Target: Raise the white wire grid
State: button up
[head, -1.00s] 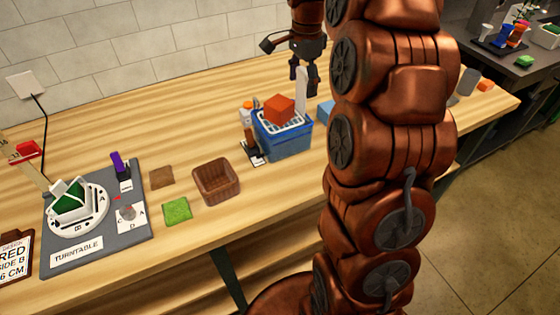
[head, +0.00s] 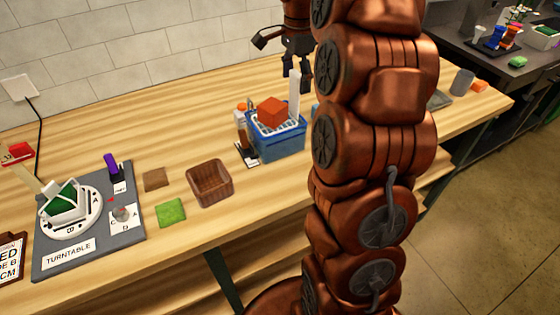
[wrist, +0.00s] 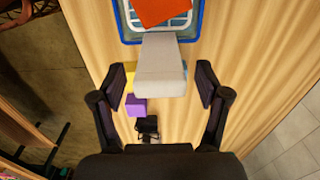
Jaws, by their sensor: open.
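The white wire grid (head: 262,128) sits in the top of a blue bin (head: 278,148), with an orange-red block (head: 272,112) on it. A pale upright handle (head: 294,92) rises at the bin's back right side. My gripper (head: 297,74) is above, near the handle's top. In the wrist view, the handle (wrist: 158,70) lies between the open fingers of my gripper (wrist: 162,84), with a gap on both sides. The block (wrist: 162,10) and part of the grid (wrist: 184,20) show at the top edge. The block hides the grid's middle.
A brown wooden box (head: 209,183), a green pad (head: 171,212) and a brown pad (head: 156,179) lie left of the bin. The grey turntable board (head: 130,228) is farther left. Purple and yellow objects lie beyond the handle in the wrist view. My arm hides the bench right of the bin.

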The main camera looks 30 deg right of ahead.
jog(key=shift+r, duration=1.6)
jog(key=shift+a+r, duration=0.15)
jog(key=shift+a, duration=0.05)
jog(key=s+a+n+p, duration=0.4)
jog(key=s+a+n, duration=0.4)
jog(key=s, duration=0.3)
jog(key=s+a+n+g+p, duration=0.1)
jog(key=s+a+n+p, duration=0.4)
jog(key=s+a, duration=0.6)
jog(key=shift+s+f+n, duration=0.25)
jog(key=shift+s+n, duration=0.5)
jog(key=shift+n, duration=0.65)
jog(key=shift+c, duration=0.2)
